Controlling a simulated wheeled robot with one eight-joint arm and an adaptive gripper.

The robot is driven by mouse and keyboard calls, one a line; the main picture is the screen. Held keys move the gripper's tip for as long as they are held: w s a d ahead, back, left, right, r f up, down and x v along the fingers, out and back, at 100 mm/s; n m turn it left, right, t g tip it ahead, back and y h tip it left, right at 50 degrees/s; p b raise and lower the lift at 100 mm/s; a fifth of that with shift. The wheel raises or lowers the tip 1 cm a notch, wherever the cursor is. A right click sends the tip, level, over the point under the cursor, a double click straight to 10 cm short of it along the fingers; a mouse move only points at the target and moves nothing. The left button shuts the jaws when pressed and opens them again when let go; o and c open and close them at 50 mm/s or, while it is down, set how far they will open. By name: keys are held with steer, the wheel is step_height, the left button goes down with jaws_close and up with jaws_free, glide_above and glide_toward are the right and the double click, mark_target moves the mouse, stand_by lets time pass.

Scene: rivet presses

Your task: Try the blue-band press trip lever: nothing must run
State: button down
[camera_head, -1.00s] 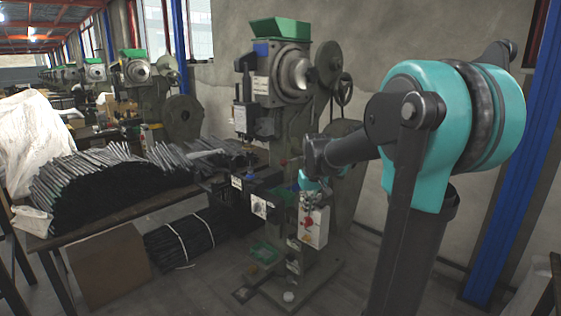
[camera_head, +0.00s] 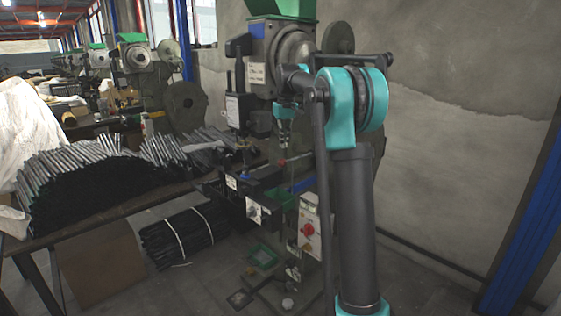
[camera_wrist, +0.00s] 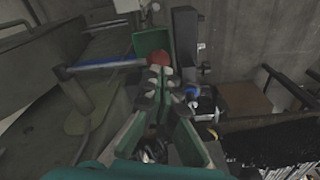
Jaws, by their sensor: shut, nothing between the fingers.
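The near press (camera_head: 285,50) has a blue band (camera_head: 257,30) beside its dial, under a green hopper. Its trip lever is a rod ending in a red knob (camera_head: 283,162). In the wrist view the red knob (camera_wrist: 160,58) sits at the end of the pale rod, just past my fingertips. My gripper (camera_head: 285,147) points down above the knob, shut and empty. It also shows in the wrist view (camera_wrist: 160,72). I cannot tell whether the fingers touch the knob. My arm hides the right side of the press.
A control box (camera_head: 311,235) with a red button and a box with a rotary switch (camera_head: 257,210) are below the lever. A bench with a heap of dark rods (camera_head: 90,190) stands at left. More presses line the back left. Open floor lies at right.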

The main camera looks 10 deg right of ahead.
mark_target(283, 160)
steer(key=shift+w+r, duration=0.15)
steer(key=shift+w, duration=0.2)
steer(key=shift+w+a+f, duration=0.1)
steer(key=shift+w+f, duration=0.05)
steer(key=shift+f, duration=1.6)
steer(key=shift+w+a+f, duration=0.1)
steer(key=shift+w+f, duration=0.05)
steer(key=shift+f, duration=1.65)
steer(key=shift+f, duration=2.2)
